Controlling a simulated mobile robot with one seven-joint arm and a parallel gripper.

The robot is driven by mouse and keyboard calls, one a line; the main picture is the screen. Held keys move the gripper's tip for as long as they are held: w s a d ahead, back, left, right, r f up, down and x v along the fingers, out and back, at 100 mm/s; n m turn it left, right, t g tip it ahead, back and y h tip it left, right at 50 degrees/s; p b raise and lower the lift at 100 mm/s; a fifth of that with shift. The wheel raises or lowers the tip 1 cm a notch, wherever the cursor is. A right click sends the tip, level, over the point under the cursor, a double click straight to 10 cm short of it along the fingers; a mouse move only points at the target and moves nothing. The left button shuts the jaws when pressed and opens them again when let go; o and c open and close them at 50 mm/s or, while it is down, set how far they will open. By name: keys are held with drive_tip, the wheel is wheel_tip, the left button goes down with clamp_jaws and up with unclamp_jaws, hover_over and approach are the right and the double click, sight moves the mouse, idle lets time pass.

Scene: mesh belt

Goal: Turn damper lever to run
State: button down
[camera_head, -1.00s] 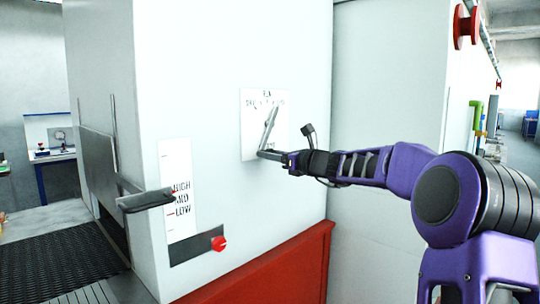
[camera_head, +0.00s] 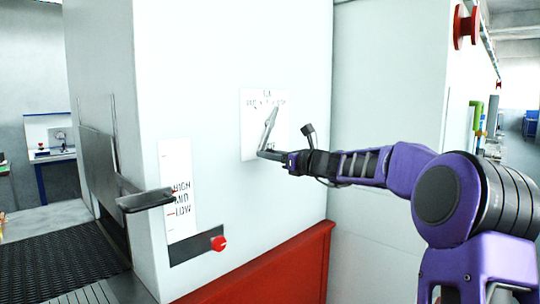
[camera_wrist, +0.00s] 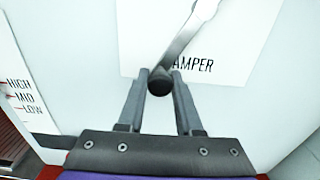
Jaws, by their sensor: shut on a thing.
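The damper lever (camera_head: 270,125) is a grey metal arm on a white label plate (camera_head: 249,120) on the machine's wall. It leans, with its upper end to the right and its lower end down to the left. In the wrist view the lever (camera_wrist: 184,40) ends in a dark round knob (camera_wrist: 159,84) beside the letters "AMPER". My gripper (camera_head: 264,154) reaches in from the right. In the wrist view my gripper's two fingers (camera_wrist: 159,76) are shut on the knob, one on each side. The writing at the top of the plate is too small to read surely.
A HIGH/MID/LOW scale (camera_head: 180,200) with a dark handle (camera_head: 145,200) stands left of the plate. A red knob (camera_head: 218,243) is below it. A red base ledge (camera_head: 285,265) runs along the wall's foot. A dark mesh belt (camera_head: 75,255) lies at lower left.

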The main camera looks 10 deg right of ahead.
drive_tip(key=shift+w+d+f, duration=0.1)
drive_tip(key=shift+d+f, duration=0.05)
drive_tip(key=shift+f, duration=0.1)
drive_tip(key=d+n+b, duration=0.1)
drive_tip(key=n, duration=0.1)
drive_tip(key=w+d+n+b, duration=0.1)
drive_tip(key=w+d+n, duration=0.1)
drive_tip(key=n, duration=0.1)
drive_tip(key=shift+w+d+f+n+b, duration=0.1)
drive_tip(key=shift+w+f+n+b, duration=0.05)
drive_tip(key=shift+f+n+b, duration=0.2)
drive_tip(key=shift+r, duration=0.1)
drive_tip(key=c, duration=0.6)
unclamp_jaws()
